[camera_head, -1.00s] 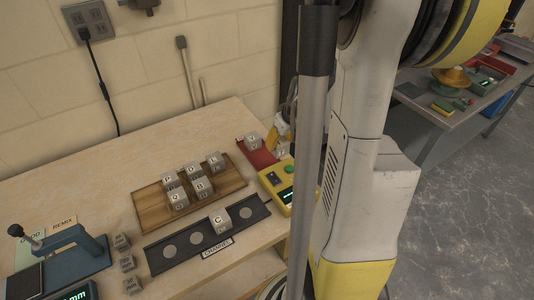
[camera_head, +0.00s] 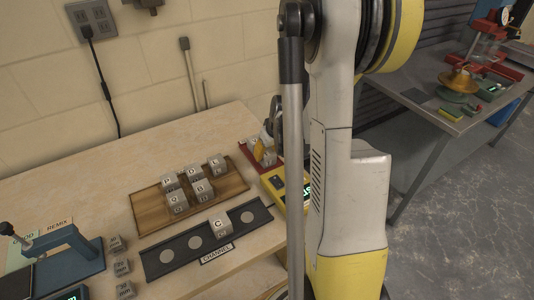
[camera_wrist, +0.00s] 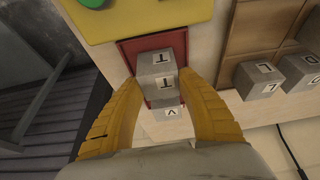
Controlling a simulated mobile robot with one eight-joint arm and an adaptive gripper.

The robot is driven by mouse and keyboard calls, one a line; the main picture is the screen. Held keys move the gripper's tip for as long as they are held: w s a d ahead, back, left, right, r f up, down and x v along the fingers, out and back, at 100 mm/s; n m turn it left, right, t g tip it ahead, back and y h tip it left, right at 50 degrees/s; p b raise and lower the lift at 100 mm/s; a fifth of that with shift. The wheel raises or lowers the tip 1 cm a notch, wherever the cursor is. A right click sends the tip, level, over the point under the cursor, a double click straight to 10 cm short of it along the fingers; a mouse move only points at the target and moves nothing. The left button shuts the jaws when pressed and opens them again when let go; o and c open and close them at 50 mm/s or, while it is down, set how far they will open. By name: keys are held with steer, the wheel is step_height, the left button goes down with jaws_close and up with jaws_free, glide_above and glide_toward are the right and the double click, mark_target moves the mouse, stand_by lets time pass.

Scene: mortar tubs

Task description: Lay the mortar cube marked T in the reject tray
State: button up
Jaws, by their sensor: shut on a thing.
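The grey mortar cube marked T (camera_wrist: 155,62) is between the yellow fingers of my gripper (camera_wrist: 161,84) in the wrist view, with a T on two faces. My gripper is shut on it, over the red reject tray (camera_wrist: 126,46). A cube marked V (camera_wrist: 171,112) shows just beyond the T cube, at the tray's wall-side end. In the head view my gripper (camera_head: 264,152) is over the red tray (camera_head: 245,151), and its fingers mostly hide the cubes there. I cannot tell whether the T cube touches the tray floor.
A wooden board (camera_head: 149,208) holds several lettered cubes. A dark channel rack (camera_head: 157,261) holds the cube marked C (camera_head: 219,224). A yellow device (camera_head: 290,193) stands directly before the tray. A blue press (camera_head: 75,255) and several small blocks are at left.

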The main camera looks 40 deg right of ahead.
steer(key=shift+f, duration=0.25)
steer(key=o, duration=1.3)
steer(key=shift+r, duration=0.1)
steer(key=shift+o, duration=0.2)
steer(key=shift+r+p, duration=0.3)
steer(key=shift+r, duration=0.2)
steer(key=p+v, duration=0.4)
steer(key=v, duration=0.7)
steer(key=s+a+r+n+t, duration=0.1)
steer(key=s+a+r, duration=0.1)
steer(key=a, duration=0.7)
steer(key=s+a+r+n+t, duration=0.1)
steer(key=s+a+r, duration=0.2)
steer(key=a, duration=0.6)
steer(key=s+a+r+y, duration=0.1)
steer(key=s+a+r, duration=0.1)
steer(key=a+r, duration=0.4)
steer(key=a, duration=0.4)
steer(key=shift+s+n+t, duration=0.3)
steer(key=shift+n+t, duration=0.1)
